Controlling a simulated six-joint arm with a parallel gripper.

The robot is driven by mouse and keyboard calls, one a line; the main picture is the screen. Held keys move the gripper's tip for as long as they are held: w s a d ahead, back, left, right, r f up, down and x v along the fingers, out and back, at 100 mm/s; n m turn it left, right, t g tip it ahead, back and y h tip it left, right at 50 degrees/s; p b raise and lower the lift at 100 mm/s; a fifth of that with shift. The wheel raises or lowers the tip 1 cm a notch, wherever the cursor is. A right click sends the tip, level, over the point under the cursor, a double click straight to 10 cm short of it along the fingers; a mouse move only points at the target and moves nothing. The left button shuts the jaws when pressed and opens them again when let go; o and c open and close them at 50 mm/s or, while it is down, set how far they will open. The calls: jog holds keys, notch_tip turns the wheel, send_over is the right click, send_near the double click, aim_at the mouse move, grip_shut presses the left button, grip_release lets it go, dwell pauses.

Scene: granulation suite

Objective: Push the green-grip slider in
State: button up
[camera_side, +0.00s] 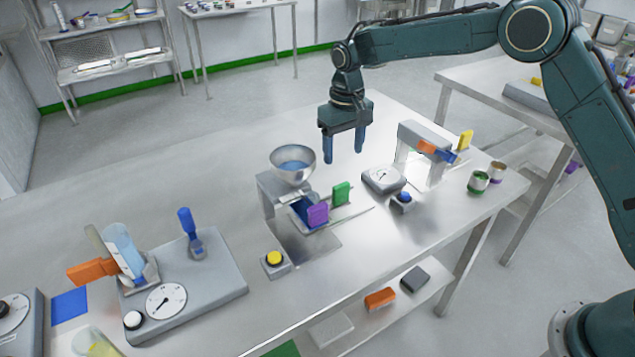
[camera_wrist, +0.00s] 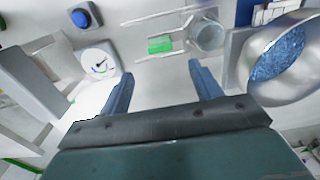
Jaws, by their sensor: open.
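The green-grip slider shows its upright green grip (camera_side: 341,193) in the side view, on a flat metal strip beside the hopper stand. In the wrist view the green grip (camera_wrist: 160,45) lies just beyond the fingertips, near the middle. A purple grip (camera_side: 318,214) stands close by, toward the front. The steel hopper bowl (camera_side: 293,163) holds blue granules and sits on a grey stand (camera_side: 270,192). My gripper (camera_side: 343,153) is open and empty, pointing down above the table, behind and above the green grip. In the wrist view its two fingers (camera_wrist: 160,70) are spread, apart from the grip.
A dial gauge (camera_side: 383,178), a blue button (camera_side: 403,200) and a grey arch (camera_side: 425,150) with orange and blue parts stand to the right. A yellow button (camera_side: 275,262) is in front. Two small cans (camera_side: 479,182) are near the right edge. Bare table lies behind the hopper.

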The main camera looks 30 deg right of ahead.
aim_at(342, 185)
jog(key=shift+r, duration=1.2)
jog(key=c, duration=0.6)
jog(key=n, duration=0.6)
jog(key=f+n, duration=0.1)
jog(key=n, duration=1.1)
jog(key=shift+f, duration=0.3)
notch_tip(342, 185, down, 14)
jog(key=shift+r, duration=0.1)
